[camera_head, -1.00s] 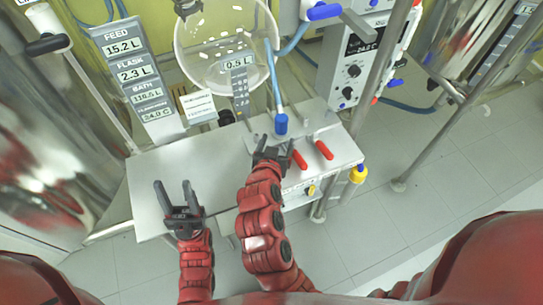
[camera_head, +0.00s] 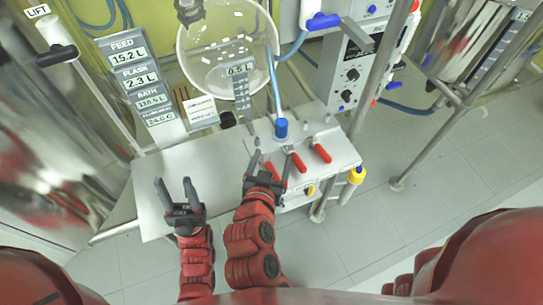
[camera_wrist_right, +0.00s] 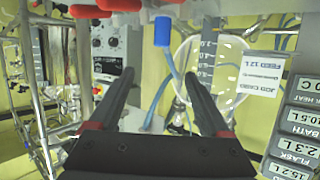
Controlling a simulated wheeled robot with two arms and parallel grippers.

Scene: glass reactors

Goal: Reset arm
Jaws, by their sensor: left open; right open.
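My left gripper (camera_head: 176,196) is open and empty over the front left part of the metal bench (camera_head: 190,160) in the head view.
A blue-capped piece (camera_head: 281,128) with a blue tube stands on the bench. A label column (camera_head: 140,85) stands at left, a control box (camera_head: 352,75) at right. A metal post (camera_head: 385,70) rises right of the bench.

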